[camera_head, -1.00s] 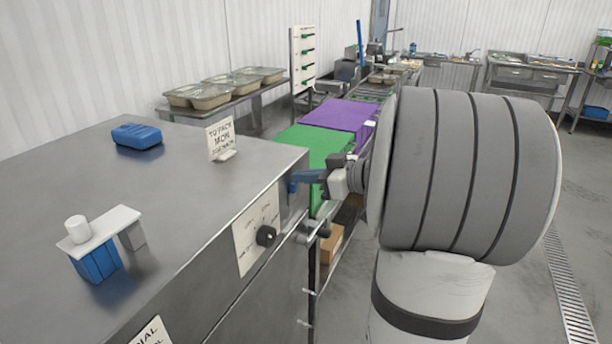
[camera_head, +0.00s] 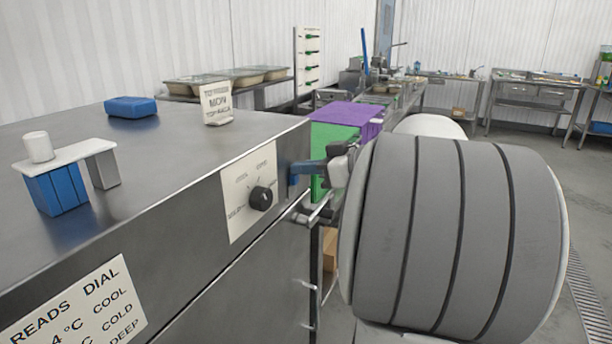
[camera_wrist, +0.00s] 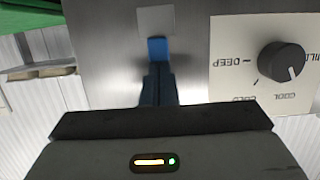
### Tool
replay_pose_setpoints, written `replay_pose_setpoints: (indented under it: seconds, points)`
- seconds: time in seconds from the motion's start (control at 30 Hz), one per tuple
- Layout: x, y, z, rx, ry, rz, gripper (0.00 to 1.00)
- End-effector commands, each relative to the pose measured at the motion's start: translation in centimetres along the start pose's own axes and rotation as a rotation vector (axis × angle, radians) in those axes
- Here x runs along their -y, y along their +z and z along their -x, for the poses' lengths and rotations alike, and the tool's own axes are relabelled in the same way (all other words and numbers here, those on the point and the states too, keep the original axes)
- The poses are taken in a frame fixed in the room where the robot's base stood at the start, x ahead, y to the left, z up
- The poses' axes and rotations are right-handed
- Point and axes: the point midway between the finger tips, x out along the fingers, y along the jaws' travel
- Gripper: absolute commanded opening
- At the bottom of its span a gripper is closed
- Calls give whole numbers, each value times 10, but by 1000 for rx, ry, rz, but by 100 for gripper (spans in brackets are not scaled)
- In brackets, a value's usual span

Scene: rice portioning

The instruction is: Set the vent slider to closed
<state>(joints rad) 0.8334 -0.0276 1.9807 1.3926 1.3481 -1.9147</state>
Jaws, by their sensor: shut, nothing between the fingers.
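My gripper (camera_wrist: 158,78) is shut, with dark blue fingers pointing at the steel cabinet's front. A small bright blue piece (camera_wrist: 157,49), seemingly the vent slider's knob, lies right at the fingertips in the wrist view. Contact cannot be told for sure. A pale square patch (camera_wrist: 156,20) lies just beyond it on the steel face. In the head view my gripper (camera_head: 298,168) is at the cabinet front's far end, with the blue piece (camera_head: 293,181) partly hidden by the fingers. No slider markings are readable.
A black dial (camera_head: 262,199) on a cream plate (camera_head: 236,218) is close beside the gripper. A door handle (camera_head: 312,212) sits just below.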

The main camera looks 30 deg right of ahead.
Motion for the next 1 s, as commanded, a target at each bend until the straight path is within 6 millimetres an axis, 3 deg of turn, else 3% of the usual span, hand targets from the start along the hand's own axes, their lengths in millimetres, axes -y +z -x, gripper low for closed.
replay_pose_setpoints:
  seconds: [0.07, 0.6, 1.0]
  points:
    - [0, 8, -1, 0, 2, 0, 0]
    - [-1, 12, 2, 6, 3, -7, 0]
    - [-2, 6, 61, -2, 9, -1, 0]
